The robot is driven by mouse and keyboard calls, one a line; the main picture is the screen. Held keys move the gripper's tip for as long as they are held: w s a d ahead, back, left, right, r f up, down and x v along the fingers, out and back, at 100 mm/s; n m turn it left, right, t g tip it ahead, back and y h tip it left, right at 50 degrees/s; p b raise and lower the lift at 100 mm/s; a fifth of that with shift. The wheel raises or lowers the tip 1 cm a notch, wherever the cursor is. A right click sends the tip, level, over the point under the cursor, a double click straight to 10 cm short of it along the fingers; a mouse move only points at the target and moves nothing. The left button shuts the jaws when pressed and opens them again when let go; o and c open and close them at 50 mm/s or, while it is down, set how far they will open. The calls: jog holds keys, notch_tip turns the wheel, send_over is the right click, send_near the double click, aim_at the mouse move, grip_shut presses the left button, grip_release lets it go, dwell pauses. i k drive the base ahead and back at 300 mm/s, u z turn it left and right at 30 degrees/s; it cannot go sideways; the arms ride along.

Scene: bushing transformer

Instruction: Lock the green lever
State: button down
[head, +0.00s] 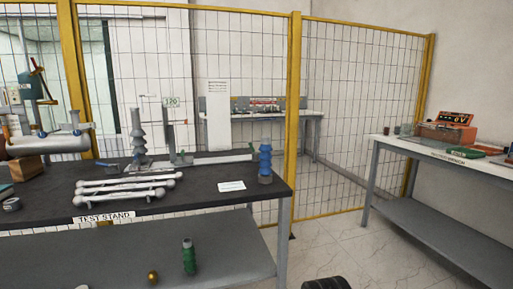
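I cannot make out a green lever for certain in the head view. A teal-green device (37,86) with a thin reddish handle (36,66) tilted upward stands behind the left part of the test stand. My gripper is not in view, so I cannot tell its state.
The dark test stand table (240,196) holds silver rods (120,188), a grey insulator (137,135) and a blue insulator (265,162). A green insulator (189,258) is on its lower shelf. A yellow-framed mesh fence (293,100) stands behind.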

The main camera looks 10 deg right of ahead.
aim_at(255, 155)
jog(key=u, duration=0.2)
jog(key=i, duration=1.25)
jog(key=z, duration=0.35)
